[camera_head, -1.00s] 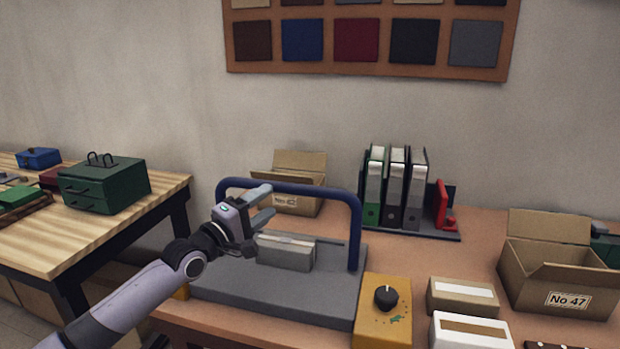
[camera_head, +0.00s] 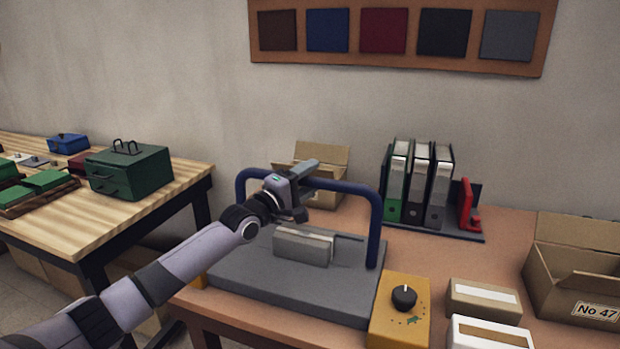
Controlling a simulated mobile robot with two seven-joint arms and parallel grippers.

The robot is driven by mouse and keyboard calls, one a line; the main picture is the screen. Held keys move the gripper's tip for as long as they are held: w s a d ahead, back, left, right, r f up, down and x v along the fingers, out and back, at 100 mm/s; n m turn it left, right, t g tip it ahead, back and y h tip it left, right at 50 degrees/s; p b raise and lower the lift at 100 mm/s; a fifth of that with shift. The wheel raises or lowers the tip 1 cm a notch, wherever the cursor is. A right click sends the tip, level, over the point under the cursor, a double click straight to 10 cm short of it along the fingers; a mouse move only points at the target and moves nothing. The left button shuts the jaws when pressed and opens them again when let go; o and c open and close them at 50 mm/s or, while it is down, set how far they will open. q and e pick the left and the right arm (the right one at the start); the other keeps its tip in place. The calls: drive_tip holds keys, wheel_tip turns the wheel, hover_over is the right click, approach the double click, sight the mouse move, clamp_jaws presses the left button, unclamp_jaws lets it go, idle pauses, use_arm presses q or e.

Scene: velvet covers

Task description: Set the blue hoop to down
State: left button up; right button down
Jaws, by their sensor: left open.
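The blue hoop (camera_head: 376,222) is a bent tube standing upright over a grey flat press base (camera_head: 290,296). Its top bar runs above a grey block (camera_head: 303,246) on the base. My left gripper (camera_head: 308,188) is at the left-middle part of the top bar, with its open fingers at the bar and pointing right and away. I cannot tell whether the fingers touch the bar. The gripper hides part of the bar. My right gripper is out of view.
A yellow box with a black knob (camera_head: 404,298) stands right of the base. Cartons (camera_head: 484,300), binders (camera_head: 420,185) and an open box (camera_head: 575,280) are further right. Another open box (camera_head: 330,160) stands behind the hoop. A wooden table with a green case (camera_head: 130,172) is left.

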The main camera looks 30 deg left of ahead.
use_arm(q)
drive_tip(key=shift+w, duration=0.25)
clamp_jaws()
